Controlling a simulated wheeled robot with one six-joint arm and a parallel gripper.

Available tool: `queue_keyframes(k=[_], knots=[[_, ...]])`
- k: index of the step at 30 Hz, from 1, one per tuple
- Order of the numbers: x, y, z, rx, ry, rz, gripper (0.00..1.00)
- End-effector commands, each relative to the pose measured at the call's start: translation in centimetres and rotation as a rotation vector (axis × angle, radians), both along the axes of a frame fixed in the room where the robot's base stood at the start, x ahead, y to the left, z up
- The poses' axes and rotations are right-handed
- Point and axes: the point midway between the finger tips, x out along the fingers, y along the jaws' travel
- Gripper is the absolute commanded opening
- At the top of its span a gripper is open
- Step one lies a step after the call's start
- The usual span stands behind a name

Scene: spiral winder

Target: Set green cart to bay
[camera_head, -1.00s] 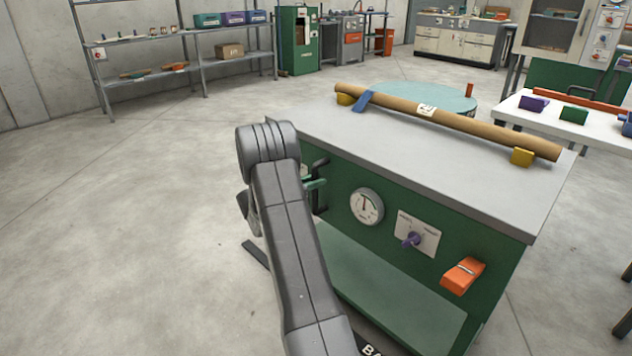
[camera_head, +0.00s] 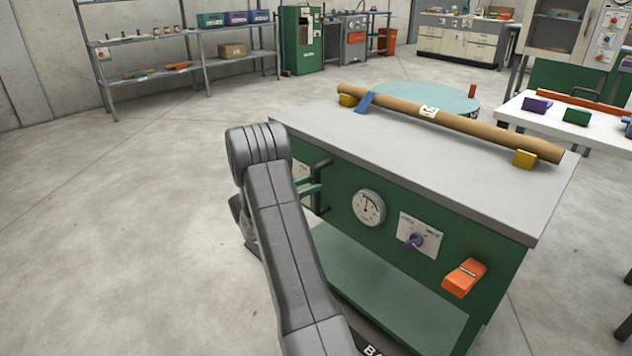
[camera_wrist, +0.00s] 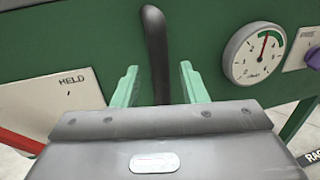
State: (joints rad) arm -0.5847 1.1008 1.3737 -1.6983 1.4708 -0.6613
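The green cart (camera_head: 385,250) has a grey top and stands right of my arm in the head view. A dark upright handle (camera_wrist: 155,45) is on its green front. My gripper (camera_wrist: 160,88) is open, with its pale green fingers on either side of the handle. A gap shows on both sides, and I cannot tell how deep the handle sits between them. In the head view my gripper (camera_head: 308,188) is partly hidden by my arm.
The cart front bears a gauge (camera_head: 369,208), a purple knob (camera_head: 414,241) and an orange block (camera_head: 464,277). A plate reading "HELD" (camera_wrist: 72,92) is left of the handle. A cardboard tube (camera_head: 450,122) lies on the cart top. Floor at left is clear.

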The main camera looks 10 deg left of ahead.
Motion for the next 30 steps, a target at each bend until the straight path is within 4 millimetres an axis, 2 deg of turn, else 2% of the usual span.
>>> queue_keyframes(k=[1,6,12,19,30], knots=[[-0.8,1.1,0.2,-0.001,0.001,0.005,0.39],[-3.6,4.1,0.3,-0.001,0.001,0.005,0.39],[-6.0,6.6,0.1,0.000,0.000,0.003,0.39],[-7.2,7.8,0.0,0.001,-0.001,0.000,0.39],[-7.1,7.7,0.0,0.001,-0.001,-0.001,0.39]])
